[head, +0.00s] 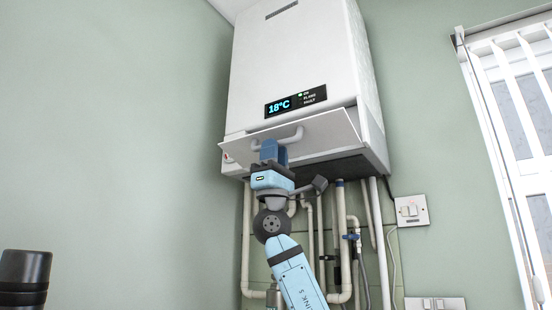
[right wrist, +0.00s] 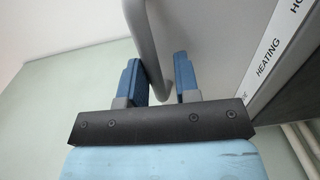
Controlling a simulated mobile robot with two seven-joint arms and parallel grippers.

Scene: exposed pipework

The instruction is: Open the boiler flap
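The white boiler (head: 300,55) hangs on the wall in the head view. Its flap (head: 325,131) at the lower front is tilted outward, partly open. The flap's pale bar handle (head: 291,138) also shows in the right wrist view (right wrist: 148,50). My right gripper (head: 272,150) is at the handle from below. In the right wrist view, its blue fingers (right wrist: 160,78) are apart, with the handle bar between them and a gap on the right side. The flap's contact with the fingers is unclear. My left gripper is not in view.
Several pipes (head: 341,235) run down below the boiler, behind my right arm. A switch plate (head: 411,210) and a barred window (head: 520,110) are on the right. A label strip reading HEATING (right wrist: 270,62) shows beside the handle. The left wall is clear.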

